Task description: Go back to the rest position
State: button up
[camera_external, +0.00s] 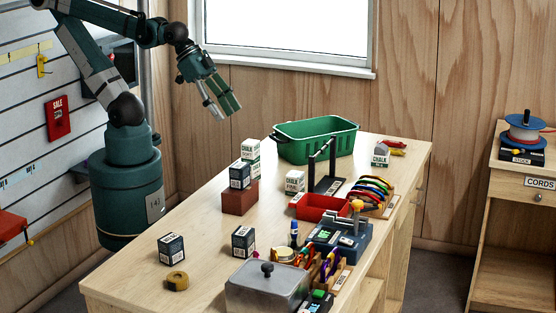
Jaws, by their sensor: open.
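My gripper (220,106) hangs in the air at the upper left, above and behind the workbench's left edge. Its fingers point down and to the right. It is open, with nothing visible between the fingers, and it touches nothing. The wooden workbench (128,277) stands below and to the right of it.
A green basket (318,143) stands at the bench's far end. Small chalk boxes (172,248) stand about, some on a reddish-brown block (238,198). A grey lidded container (265,290) and a red tray (322,208) sit nearer the right edge.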

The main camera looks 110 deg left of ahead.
jog(key=shift+f+b, duration=1.6)
jog(key=shift+f, duration=0.45)
